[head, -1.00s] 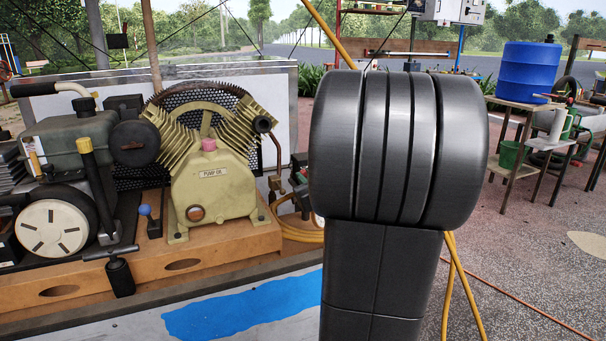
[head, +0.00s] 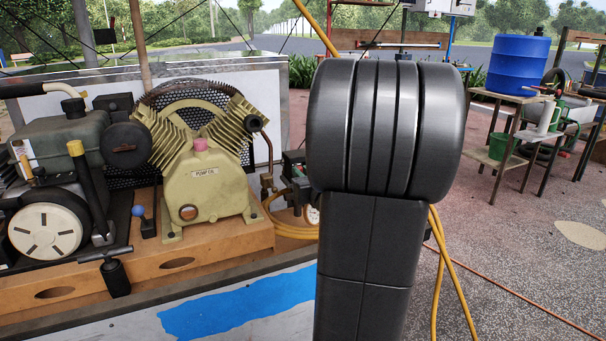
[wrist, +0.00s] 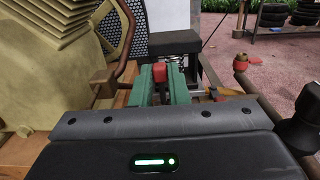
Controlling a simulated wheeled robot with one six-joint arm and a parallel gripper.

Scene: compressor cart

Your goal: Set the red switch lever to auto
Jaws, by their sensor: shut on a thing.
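The jaws are shut on the lever, though the contact itself is hard to make out. In the head view my dark arm covers the right of centre and hides the gripper. The lever's setting marks cannot be read.
The cream compressor pump (head: 205,180) stands left of the switch on a wooden base (head: 180,262). A curved brown pipe (wrist: 128,40) runs close by on the left. A dark box (wrist: 172,44) stands behind the switch. A red-handled fitting (wrist: 240,60) is at right.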

